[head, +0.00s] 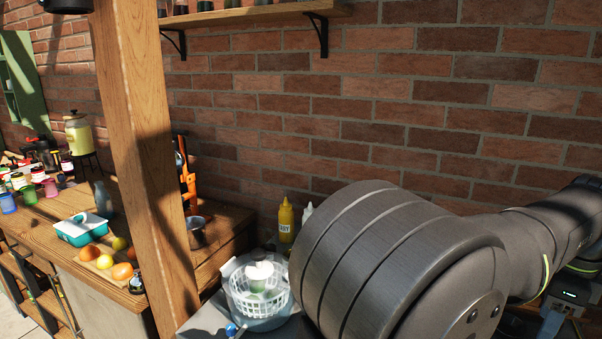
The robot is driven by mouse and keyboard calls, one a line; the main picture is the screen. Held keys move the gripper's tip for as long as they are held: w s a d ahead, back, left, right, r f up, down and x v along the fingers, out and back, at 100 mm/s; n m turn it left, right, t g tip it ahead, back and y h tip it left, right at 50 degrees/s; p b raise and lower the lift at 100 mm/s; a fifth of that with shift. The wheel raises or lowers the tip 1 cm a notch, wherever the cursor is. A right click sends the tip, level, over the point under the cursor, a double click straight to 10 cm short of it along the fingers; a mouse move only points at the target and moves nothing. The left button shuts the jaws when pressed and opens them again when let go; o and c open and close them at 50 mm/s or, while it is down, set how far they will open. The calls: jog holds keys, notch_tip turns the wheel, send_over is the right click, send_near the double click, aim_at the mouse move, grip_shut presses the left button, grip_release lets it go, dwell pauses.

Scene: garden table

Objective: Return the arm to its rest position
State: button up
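My arm fills the lower right of the head view, with a large grey ribbed joint close to the camera and a link running back to the right edge. My gripper is not in view, so whether it is open or holds anything is hidden.
A white basket (243,306) stands just left of my arm, with a yellow bottle (286,222) behind it. A wooden post (143,150) rises left of centre. Fruit (122,271), a teal container (74,236) and jars crowd the wooden counter at left. A brick wall (330,110) and shelf (250,14) close the back.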

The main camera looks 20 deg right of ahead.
notch_tip(320, 180, down, 14)
jog(key=shift+r, duration=0.1)
dwell(0.5)
notch_tip(320, 180, up, 18)
notch_tip(320, 180, down, 18)
jog(key=shift+r, duration=0.25)
jog(key=shift+f, duration=0.35)
jog(key=n, duration=0.6)
jog(key=shift+r, duration=0.1)
jog(key=n, duration=0.6)
jog(key=shift+r, duration=1.4)
